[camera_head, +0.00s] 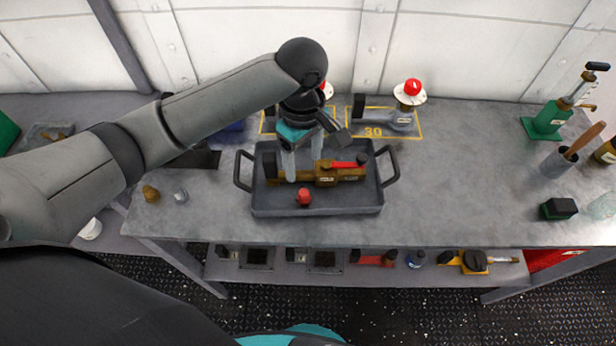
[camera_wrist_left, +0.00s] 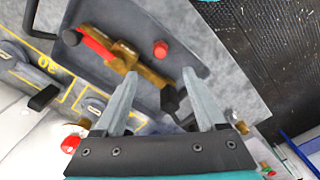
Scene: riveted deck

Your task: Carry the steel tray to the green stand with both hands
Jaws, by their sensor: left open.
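The steel tray (camera_head: 262,207) is a dark grey, shallow tray on the bench, with a loop handle at its left (camera_head: 238,172) and right (camera_head: 394,166) ends. In it lie a brass valve (camera_head: 326,174) with a red lever and a small red-capped piece (camera_head: 304,196). My left gripper (camera_head: 303,176) is open, fingers pointing down over the left half of the tray, right of its left handle. In the left wrist view, the open fingers (camera_wrist_left: 161,76) show over the tray (camera_wrist_left: 190,48). My right gripper is out of view. I cannot tell which green thing is the stand.
A green-based press (camera_head: 545,121) stands at the far right; a green edge (camera_head: 6,132) shows at far left. A lower shelf holds several parts.

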